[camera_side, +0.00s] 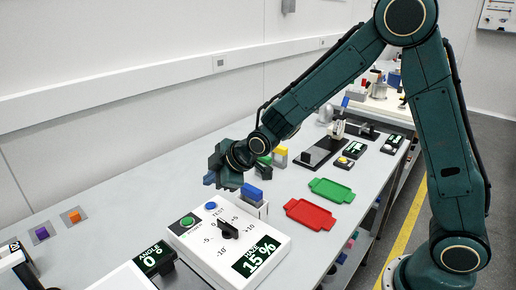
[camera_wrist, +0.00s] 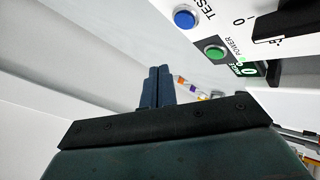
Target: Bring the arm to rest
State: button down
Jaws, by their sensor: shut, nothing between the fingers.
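My arm reaches in from the right, its base at the bench's right side. My gripper (camera_side: 209,179) is in the air over the bench, above and behind the white control box (camera_side: 240,249), and points left. Its blue fingers are together and empty; in the wrist view the gripper (camera_wrist: 158,72) also shows its fingers side by side. The box has a blue TEST button (camera_wrist: 185,18), a green POWER button (camera_wrist: 215,52), a black knob (camera_side: 229,230) and a display reading 15 %. No contact between gripper and box can be seen.
A red tray (camera_side: 310,214) and a green tray (camera_side: 332,190) lie right of the box. A display reading ANGLE 0° (camera_side: 154,259) stands in front left. Purple (camera_side: 41,234) and orange (camera_side: 74,216) blocks sit at far left. A wall runs behind the bench.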

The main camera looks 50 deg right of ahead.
dwell(0.6)
jog(key=s+d+r+m+g+h, duration=0.1)
jog(key=s+d+r+m, duration=0.45)
jog(key=s+r, duration=0.7)
jog(key=s+d+m+g, duration=0.1)
jog(key=s+d+m, duration=0.1)
jog(key=s, duration=0.8)
jog(key=s+d+m+g+h, duration=0.1)
jog(key=s+m, duration=0.3)
jog(key=s, duration=0.6)
jog(key=shift+s+d+r, duration=0.25)
jog(key=shift+d+r, duration=0.05)
jog(key=shift+d, duration=0.25)
